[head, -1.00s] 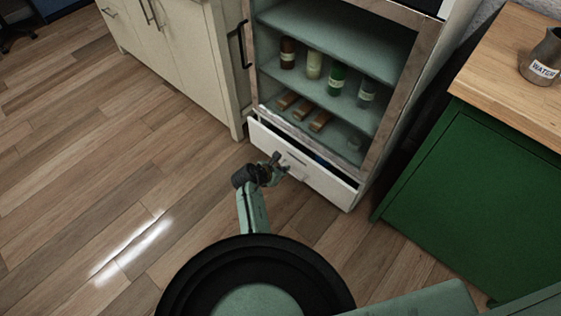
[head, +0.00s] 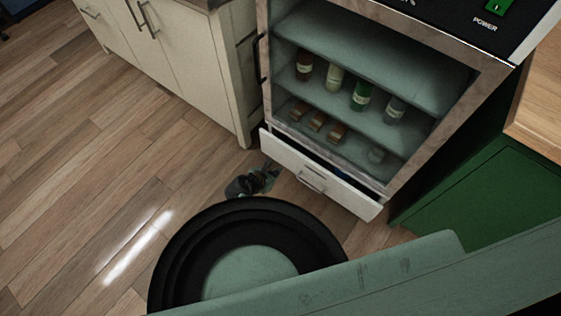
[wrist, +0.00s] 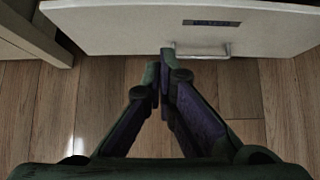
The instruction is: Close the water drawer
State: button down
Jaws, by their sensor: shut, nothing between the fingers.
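The water drawer (head: 345,192) is the white front at the bottom of the open-shelved cabinet. It stands partly out, with a dark gap along its top edge. Its metal handle (head: 311,181) faces me. My gripper (head: 272,172) is shut and empty, low in front of the drawer's left part, left of the handle. In the wrist view the drawer front (wrist: 120,28) spans the top, with a dark label above the handle (wrist: 203,51). The shut fingertips (wrist: 161,62) overlap the lower edge of the front, just left of the handle. I cannot tell whether they touch it.
The cabinet's shelves hold several bottles (head: 361,95) and brown blocks (head: 317,121). White cupboards (head: 190,60) stand at left, a green cabinet (head: 470,195) at right. A control panel with a green switch (head: 497,10) is above. Wooden floor (head: 90,180) is clear at left.

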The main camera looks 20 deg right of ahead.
aim_at(297, 158)
jog(key=shift+w+d+r+b+x, duration=0.2)
jog(key=shift+d+r+b+x, duration=0.15)
jog(key=shift+b+x, duration=1.6)
jog(key=shift+w+d+r+b+x, duration=0.15)
jog(key=shift+d+r+b+x, duration=0.15)
jog(key=shift+b+x, duration=1.65)
jog(key=shift+w+d+r+b+x, duration=0.2)
jog(key=shift+r+b+x, duration=0.15)
jog(key=shift+b+x, duration=1.6)
jog(key=shift+d+f, duration=0.15)
jog(key=shift+w+p, duration=0.1)
jog(key=shift+p, duration=0.2)
